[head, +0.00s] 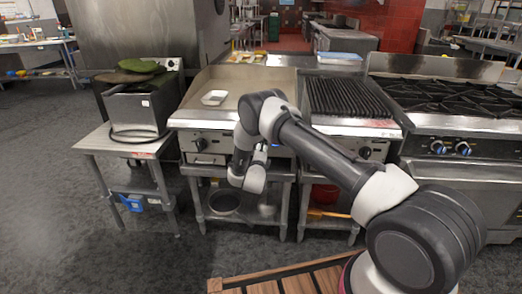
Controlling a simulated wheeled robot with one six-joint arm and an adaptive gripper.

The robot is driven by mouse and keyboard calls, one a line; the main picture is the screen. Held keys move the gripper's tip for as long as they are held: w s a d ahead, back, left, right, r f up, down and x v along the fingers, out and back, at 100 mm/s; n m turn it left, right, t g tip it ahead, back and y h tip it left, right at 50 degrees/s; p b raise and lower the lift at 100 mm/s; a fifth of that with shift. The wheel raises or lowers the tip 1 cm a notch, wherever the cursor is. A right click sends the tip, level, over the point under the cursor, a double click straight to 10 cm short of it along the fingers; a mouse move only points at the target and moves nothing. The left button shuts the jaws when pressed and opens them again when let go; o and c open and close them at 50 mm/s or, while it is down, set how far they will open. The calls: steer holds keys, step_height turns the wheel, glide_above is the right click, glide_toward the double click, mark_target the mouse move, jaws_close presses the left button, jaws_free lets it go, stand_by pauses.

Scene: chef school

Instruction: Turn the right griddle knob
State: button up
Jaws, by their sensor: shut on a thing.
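The griddle (242,83) has a flat steel cooking plate and a front control panel. Its left knob (201,144) is visible on the panel. My gripper (265,148) is at the right part of the griddle's front panel, small and partly covered by my wrist. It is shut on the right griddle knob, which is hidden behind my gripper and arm. The knob's angle cannot be seen.
A small white tray (214,98) lies on the griddle. A ribbed grill (345,97) with its own knob (365,152) adjoins on the right, then a burner range (450,97). A fryer (140,105) stands left on a low steel table (112,143). Floor at left is clear.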

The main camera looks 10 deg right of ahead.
steer(key=m, duration=0.6)
steer(key=shift+f+m, duration=0.15)
steer(key=shift+m, duration=0.15)
steer(key=m, duration=0.5)
steer(key=shift+m, duration=0.3)
steer(key=shift+f, duration=0.1)
steer(key=o, duration=0.7)
steer(key=shift+a, duration=0.1)
steer(key=shift+s, duration=0.1)
steer(key=v, duration=1.2)
